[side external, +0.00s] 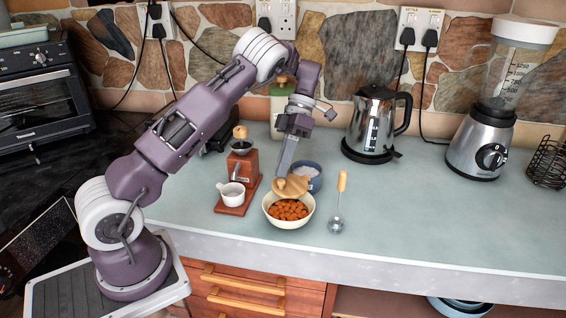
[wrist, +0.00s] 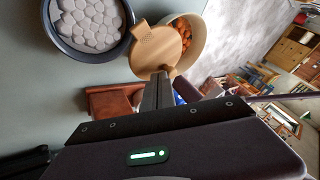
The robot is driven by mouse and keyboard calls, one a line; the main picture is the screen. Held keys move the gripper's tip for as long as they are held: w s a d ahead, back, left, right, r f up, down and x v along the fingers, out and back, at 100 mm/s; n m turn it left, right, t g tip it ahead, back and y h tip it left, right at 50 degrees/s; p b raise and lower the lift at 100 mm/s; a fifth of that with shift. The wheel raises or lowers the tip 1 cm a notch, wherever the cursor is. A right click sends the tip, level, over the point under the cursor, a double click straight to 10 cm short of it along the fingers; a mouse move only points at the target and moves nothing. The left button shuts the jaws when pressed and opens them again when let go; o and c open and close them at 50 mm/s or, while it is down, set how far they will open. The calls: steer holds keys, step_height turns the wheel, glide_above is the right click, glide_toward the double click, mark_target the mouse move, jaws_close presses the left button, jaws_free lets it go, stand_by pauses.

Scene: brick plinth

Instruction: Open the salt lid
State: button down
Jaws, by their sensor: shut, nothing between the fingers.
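A dark blue bowl (side external: 317,184) holds white lumpy contents, which show clearly in the wrist view (wrist: 90,57); its top is uncovered there. A round wooden lid (side external: 293,188) lies tilted over the back of a cream bowl (side external: 290,224) of orange pieces, beside the blue bowl. The lid also shows in the wrist view (wrist: 154,45), overlapping the cream bowl (wrist: 199,45). My gripper (side external: 282,174) points down at the lid, shut and empty, its tips close to the lid's edge in the wrist view (wrist: 160,76). I cannot tell whether they touch.
A wooden grinder (side external: 240,178) with a white cup (side external: 231,194) stands left of the bowls. A strainer spoon (side external: 338,210) lies to the right. A kettle (side external: 373,122) and a blender (side external: 482,140) stand behind right. The right front counter is clear.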

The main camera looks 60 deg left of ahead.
steer(key=shift+s+d+n+t+h, duration=0.15)
steer(key=shift+d+n+t+h, duration=0.4)
steer(key=shift+n, duration=0.65)
steer(key=shift+s+d+n+t+h, duration=0.1)
steer(key=shift+d+n+t+h, duration=0.25)
steer(key=shift+d+n+h, duration=0.6)
steer(key=shift+a+n+y, duration=0.25)
steer(key=shift+a+y, duration=0.05)
steer(key=shift+d, duration=0.1)
